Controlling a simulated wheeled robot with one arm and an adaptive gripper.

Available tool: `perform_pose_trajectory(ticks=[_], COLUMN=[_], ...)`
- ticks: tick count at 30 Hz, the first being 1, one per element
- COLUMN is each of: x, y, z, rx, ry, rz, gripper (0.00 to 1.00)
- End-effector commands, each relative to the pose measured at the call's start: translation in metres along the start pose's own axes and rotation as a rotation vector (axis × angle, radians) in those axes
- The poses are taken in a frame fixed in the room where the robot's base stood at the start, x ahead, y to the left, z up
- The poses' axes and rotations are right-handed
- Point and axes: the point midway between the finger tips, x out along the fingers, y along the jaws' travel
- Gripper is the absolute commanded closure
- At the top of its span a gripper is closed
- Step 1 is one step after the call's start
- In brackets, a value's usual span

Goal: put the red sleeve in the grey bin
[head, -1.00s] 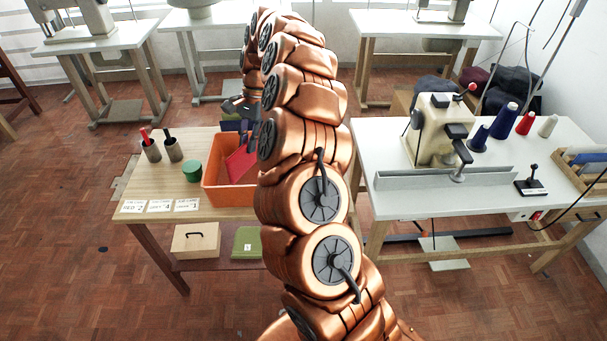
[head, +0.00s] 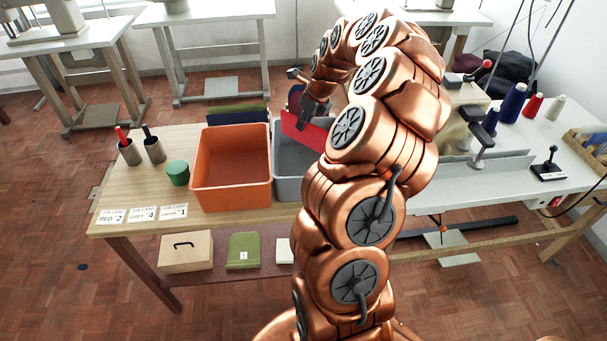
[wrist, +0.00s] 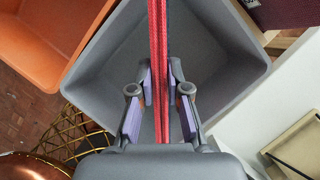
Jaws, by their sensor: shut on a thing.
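The red sleeve (head: 303,129) hangs from my gripper (head: 312,108) at the grey bin (head: 291,192). In the wrist view, the sleeve (wrist: 158,40) is seen edge-on as a thin red strip between the two purple-padded fingers of my gripper (wrist: 160,82), with a dark blue strip along its right side. The grey bin (wrist: 222,75) lies open beneath it in that view, and its visible inside looks empty. In the head view, my arm hides the right part of the grey bin and part of the sleeve.
An orange bin (head: 232,203) stands directly left of the grey bin. A green round tub (head: 178,173), two cups with tools (head: 130,152) and job cards (head: 143,214) are on the table's left. A sewing machine table (head: 510,190) stands at right.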

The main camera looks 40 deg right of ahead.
Motion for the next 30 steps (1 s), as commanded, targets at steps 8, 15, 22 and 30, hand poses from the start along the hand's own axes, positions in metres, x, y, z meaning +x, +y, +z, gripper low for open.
perform_pose_trajectory(ticks=[8, 15, 22, 30], x=[0.030, 0.058, 0.074, 0.097], y=[-0.002, -0.003, -0.001, -0.001], z=[-0.017, -0.028, -0.034, -0.042], rx=[0.034, 0.033, 0.031, 0.028], ry=[0.002, 0.002, 0.003, 0.002], rz=[-0.008, -0.010, -0.007, -0.008], gripper=[1.00, 1.00, 1.00, 1.00])
